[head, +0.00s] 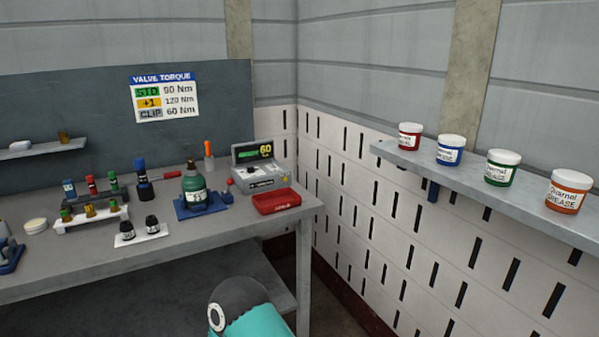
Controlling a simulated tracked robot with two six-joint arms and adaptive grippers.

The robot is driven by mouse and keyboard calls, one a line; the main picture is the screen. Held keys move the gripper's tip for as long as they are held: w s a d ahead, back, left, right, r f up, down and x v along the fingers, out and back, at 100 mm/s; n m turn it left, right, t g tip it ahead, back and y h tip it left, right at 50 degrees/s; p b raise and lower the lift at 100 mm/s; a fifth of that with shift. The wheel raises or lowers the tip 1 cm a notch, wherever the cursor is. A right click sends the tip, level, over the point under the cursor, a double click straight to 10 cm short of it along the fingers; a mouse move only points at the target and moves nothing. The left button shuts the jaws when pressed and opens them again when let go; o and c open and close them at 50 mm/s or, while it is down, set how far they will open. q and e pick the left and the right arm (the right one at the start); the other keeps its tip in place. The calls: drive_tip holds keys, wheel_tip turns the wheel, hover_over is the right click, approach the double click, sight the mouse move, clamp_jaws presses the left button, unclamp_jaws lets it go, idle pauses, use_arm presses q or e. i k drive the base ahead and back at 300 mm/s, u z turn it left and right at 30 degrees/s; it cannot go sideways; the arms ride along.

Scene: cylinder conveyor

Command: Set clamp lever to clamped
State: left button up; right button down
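A green bottle-shaped cylinder (195,187) with a dark top stands upright in a blue fixture (187,212) on the workbench. At the fixture's right side is a small blue part with a red knob (229,182), which looks like the clamp lever. It is too small to tell whether the lever is clamped. Neither of my grippers is in view. A teal and dark rounded part of my own body shows at the bottom.
On the bench (250,222) are a red tray (277,201), a grey device with a display (262,178), a white tile (141,236) with two black pieces, and a rack (92,219). A wall shelf (470,187) at right holds several grease jars.

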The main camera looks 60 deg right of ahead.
sight(230, 182)
drive_tip(key=u, duration=0.65)
drive_tip(key=i, duration=0.15)
drive_tip(key=z, duration=1.45)
drive_tip(key=k, duration=0.35)
drive_tip(key=z, duration=0.55)
drive_tip(key=i, duration=1.25)
drive_tip(key=u, duration=0.25)
